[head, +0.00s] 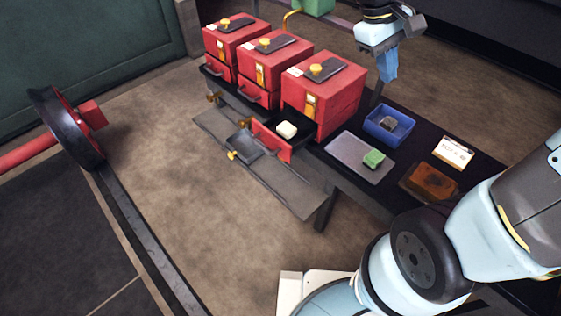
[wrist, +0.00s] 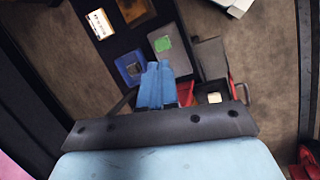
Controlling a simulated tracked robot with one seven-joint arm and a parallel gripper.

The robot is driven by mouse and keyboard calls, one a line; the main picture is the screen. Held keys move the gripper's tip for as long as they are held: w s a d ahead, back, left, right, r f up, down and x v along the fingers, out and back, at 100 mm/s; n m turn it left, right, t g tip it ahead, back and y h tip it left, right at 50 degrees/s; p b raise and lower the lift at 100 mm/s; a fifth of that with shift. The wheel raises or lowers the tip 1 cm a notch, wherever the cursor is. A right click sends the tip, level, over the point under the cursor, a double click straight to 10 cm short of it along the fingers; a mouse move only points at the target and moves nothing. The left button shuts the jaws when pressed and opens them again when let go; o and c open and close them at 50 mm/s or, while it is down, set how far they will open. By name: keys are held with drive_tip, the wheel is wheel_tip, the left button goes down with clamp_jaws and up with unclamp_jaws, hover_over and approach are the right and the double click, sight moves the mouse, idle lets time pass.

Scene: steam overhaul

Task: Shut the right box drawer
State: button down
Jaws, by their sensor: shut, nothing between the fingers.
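The right red box (head: 322,92) stands at the near end of a row of three on the dark table. Its drawer (head: 272,141) is pulled out at the front, with a red front panel and a cream block (head: 287,130) inside. The wrist view also shows the drawer front (wrist: 233,89) and the cream block (wrist: 214,98). My gripper (head: 390,76) is shut, empty and pointing down, to the right of the right box and apart from the drawer. Its blue fingers (wrist: 157,66) hide part of the scene in the wrist view.
The other two red boxes (head: 270,64) (head: 234,44) have their drawers in. A blue tray (head: 402,123), a grey plate (head: 343,164) with a green block (head: 373,158), a brown tray (head: 425,187) and a label card (head: 453,154) lie on the table. A grey shelf (head: 285,186) extends below the drawer.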

drive_tip(key=w+a+f+n+t+h, duration=0.3)
drive_tip(key=a+f+n+h, duration=0.6)
drive_tip(key=a+f, duration=0.8)
drive_tip(key=s+a+f+n+t, duration=0.3)
drive_tip(key=a+f+n+t, duration=0.2)
drive_tip(key=a+f+n, duration=0.45)
drive_tip(key=n+t+y, duration=0.1)
drive_tip(key=n+t, duration=0.2)
drive_tip(key=t, duration=0.3)
approach(289, 157)
drive_tip(key=shift+y, duration=0.3)
drive_tip(key=x, duration=0.7)
drive_tip(key=shift+r, duration=0.15)
